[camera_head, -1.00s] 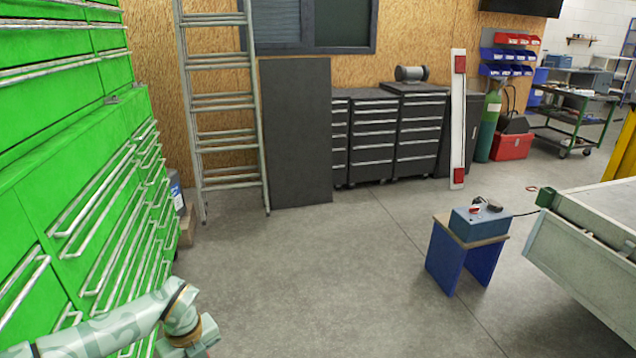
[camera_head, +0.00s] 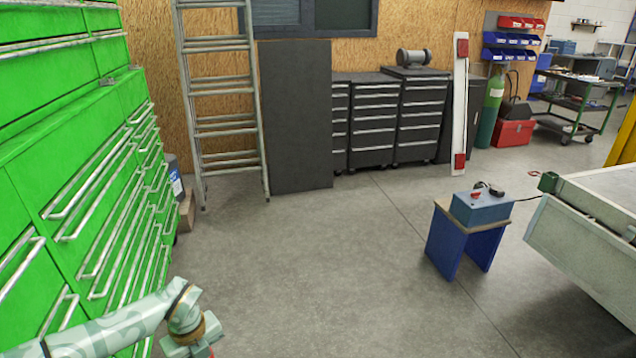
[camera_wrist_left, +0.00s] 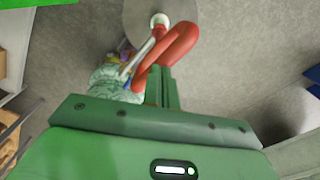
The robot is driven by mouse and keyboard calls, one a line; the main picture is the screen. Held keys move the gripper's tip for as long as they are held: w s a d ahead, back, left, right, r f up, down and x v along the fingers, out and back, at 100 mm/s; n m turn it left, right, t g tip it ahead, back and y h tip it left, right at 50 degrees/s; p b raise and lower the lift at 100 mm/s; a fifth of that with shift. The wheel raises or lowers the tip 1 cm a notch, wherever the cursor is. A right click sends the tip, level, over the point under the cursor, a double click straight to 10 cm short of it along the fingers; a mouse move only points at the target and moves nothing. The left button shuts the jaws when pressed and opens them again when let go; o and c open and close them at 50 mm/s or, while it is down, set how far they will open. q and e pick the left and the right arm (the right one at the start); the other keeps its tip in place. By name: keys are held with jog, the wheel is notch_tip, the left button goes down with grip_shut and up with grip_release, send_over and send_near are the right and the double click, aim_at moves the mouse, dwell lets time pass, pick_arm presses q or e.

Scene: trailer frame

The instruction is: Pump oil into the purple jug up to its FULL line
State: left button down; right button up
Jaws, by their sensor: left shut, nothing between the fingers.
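No purple jug can be made out in the head view, and no oil pump is clearly seen. A dark container with a white and blue label (camera_head: 176,182) stands past the cabinet's far end, partly hidden. My right gripper is not in view.
The green drawer cabinet (camera_head: 75,190) lines the left side close to my arm. A ladder (camera_head: 222,130) leans at the back wall. A blue stool (camera_head: 443,243) bears a blue box (camera_head: 481,209), near a trailer (camera_head: 585,245) at right. The middle floor is clear.

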pick_arm(q)
jog(key=shift+s+f+b, duration=0.15)
jog(key=shift+f+b, duration=0.6)
jog(key=shift+f, duration=1.15)
notch_tip(320, 180, up, 12)
jog(key=p, duration=0.9)
jog(key=shift+f, duration=0.2)
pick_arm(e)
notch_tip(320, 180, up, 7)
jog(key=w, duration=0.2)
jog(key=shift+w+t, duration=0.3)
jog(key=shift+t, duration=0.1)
